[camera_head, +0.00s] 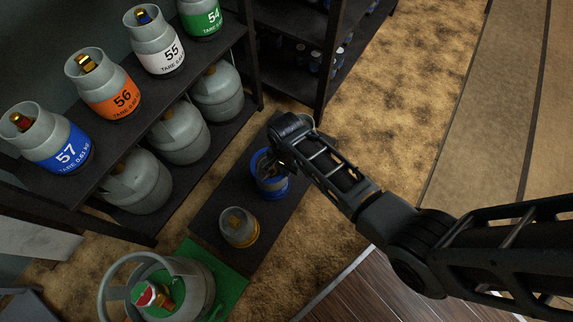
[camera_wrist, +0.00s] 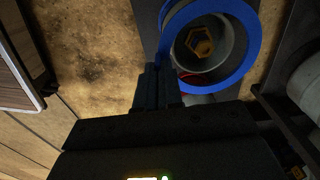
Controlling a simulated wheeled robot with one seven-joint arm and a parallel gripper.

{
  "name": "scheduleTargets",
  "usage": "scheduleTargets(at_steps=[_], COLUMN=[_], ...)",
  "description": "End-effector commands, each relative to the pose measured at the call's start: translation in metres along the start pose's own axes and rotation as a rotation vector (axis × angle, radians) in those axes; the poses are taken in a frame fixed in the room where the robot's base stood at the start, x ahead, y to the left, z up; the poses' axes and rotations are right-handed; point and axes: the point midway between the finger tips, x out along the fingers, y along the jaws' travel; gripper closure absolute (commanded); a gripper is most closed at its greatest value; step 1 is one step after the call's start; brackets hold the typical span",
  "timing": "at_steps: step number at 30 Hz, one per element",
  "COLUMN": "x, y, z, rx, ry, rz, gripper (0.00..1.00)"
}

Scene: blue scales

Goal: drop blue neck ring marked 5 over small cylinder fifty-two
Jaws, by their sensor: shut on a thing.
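My gripper (camera_wrist: 158,82) is shut on the near-left rim of the blue neck ring (camera_wrist: 252,40) in the wrist view. The ring lies roughly level, and its number cannot be read. Through its opening I see the grey top of a small cylinder (camera_wrist: 214,64) with a brass hexagonal valve. In the head view the small cylinder (camera_head: 270,178) stands upright on a dark low platform, with blue around it. My gripper (camera_head: 281,163) is at its upper right, partly hidden by the arm. I cannot tell whether the ring is above the neck or around it, nor read the cylinder's number.
A small grey cylinder with a yellow band (camera_head: 239,229) stands nearby on the platform (camera_head: 208,210). A large cylinder (camera_head: 190,283) stands on a green base at the lower left. Shelves (camera_head: 185,100) hold several numbered cylinders at left. Tan floor (camera_head: 400,85) is clear at right.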

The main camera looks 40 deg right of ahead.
Motion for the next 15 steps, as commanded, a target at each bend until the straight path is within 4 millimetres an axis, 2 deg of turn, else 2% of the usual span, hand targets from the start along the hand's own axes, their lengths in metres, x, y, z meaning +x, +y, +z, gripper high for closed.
scheduleTargets(at_steps=[15], x=[0.015], y=[0.000], z=[0.000], rx=[0.000], ry=[0.000], rz=[0.001], gripper=[1.00])
